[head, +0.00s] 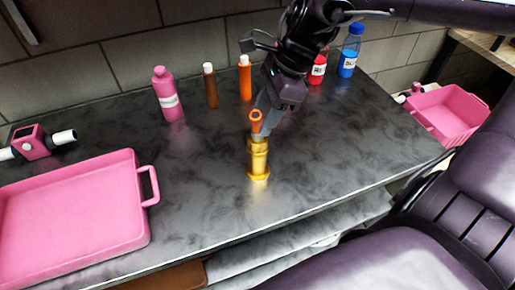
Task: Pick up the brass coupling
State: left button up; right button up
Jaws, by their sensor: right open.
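The brass coupling (257,162) stands upright on the dark marbled counter (205,205), near its front edge. It is a stepped gold cylinder. My right gripper (262,128) reaches down from the upper right, with its fingers at the coupling's top. The jaws are open; I cannot tell whether the fingers touch the coupling. A small orange piece (255,118) shows at the fingers, and what it belongs to is unclear. My left gripper is not in view.
A pink tray (145,222) lies at left, with a pink-and-white fitting (33,143) behind it. A pink bottle (167,95), brown vial (210,88), orange vial (245,80), red bottle (318,70) and blue bottle (350,52) stand behind. A purple seat (390,262) is at front right.

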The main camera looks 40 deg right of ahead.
aim_at(256, 125)
jog(key=x, duration=0.3)
jog(key=shift+w+a+f, duration=0.1)
jog(key=shift+f, duration=0.05)
jog(key=shift+a+f, duration=0.1)
jog(key=shift+f, duration=0.1)
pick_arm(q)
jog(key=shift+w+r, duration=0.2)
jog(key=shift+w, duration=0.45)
pick_arm(e)
grip_shut()
